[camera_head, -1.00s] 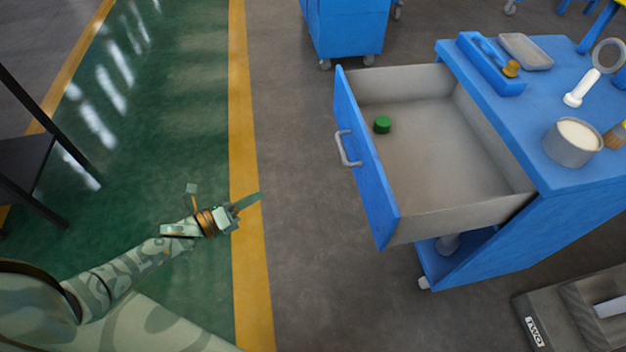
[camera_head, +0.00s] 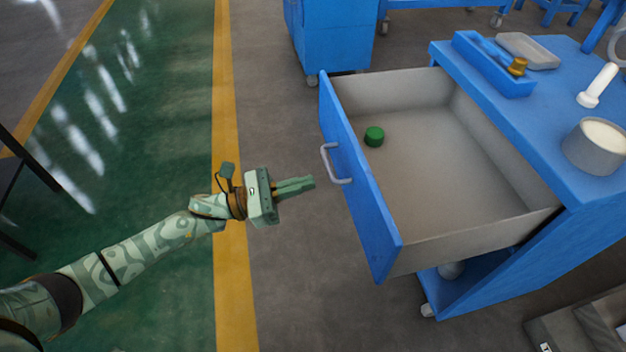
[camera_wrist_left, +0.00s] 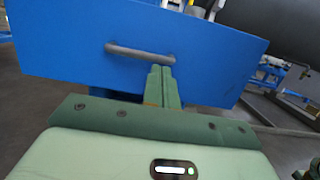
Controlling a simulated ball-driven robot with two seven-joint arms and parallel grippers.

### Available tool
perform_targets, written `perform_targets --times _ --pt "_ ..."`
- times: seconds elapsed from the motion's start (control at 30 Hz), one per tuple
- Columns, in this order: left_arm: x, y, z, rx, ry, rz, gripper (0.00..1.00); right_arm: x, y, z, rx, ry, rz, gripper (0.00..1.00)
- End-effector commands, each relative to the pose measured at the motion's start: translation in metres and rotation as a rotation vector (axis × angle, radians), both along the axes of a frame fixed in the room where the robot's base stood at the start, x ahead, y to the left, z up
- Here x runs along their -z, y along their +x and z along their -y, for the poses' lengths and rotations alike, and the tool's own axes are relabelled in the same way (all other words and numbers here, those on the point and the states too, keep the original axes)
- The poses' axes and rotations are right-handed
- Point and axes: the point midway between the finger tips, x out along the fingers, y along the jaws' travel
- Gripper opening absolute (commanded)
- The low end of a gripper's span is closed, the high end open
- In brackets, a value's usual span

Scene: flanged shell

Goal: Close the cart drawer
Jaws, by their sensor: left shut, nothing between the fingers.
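The cart drawer (camera_head: 440,165) is pulled far out of the blue cart (camera_head: 590,205). Its blue front panel (camera_head: 362,195) faces left and carries a grey handle (camera_head: 334,165). A small green cylinder (camera_head: 374,136) sits inside the drawer near the front. My left gripper (camera_head: 312,182) is shut and empty, its tips pointing at the drawer front, just left of the handle in the head view. In the left wrist view the fingers (camera_wrist_left: 161,68) point at the blue front (camera_wrist_left: 70,45), just below the handle (camera_wrist_left: 140,52). Contact cannot be told. My right gripper is not in view.
On the cart top are a blue bin (camera_head: 490,62), a grey tray (camera_head: 528,50), a white cylinder (camera_head: 598,85) and a round tin (camera_head: 595,148). Another blue cart (camera_head: 335,35) stands behind. The floor left of the drawer is clear.

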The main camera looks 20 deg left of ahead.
Motion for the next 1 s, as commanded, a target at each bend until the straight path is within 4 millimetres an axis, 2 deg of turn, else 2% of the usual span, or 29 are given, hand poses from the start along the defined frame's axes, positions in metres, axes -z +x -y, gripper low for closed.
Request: perform_targets --times 0.2,0.77,1.0 --pt "-0.003 0.012 0.018 -0.001 -0.001 -0.002 0.00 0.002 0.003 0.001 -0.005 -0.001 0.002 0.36" --pt "-0.004 0.017 0.024 -0.001 -0.002 -0.001 0.00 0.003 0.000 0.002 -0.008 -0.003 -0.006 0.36" --pt "-0.002 0.034 0.051 0.001 -0.005 -0.002 0.00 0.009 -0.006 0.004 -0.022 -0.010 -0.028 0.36"
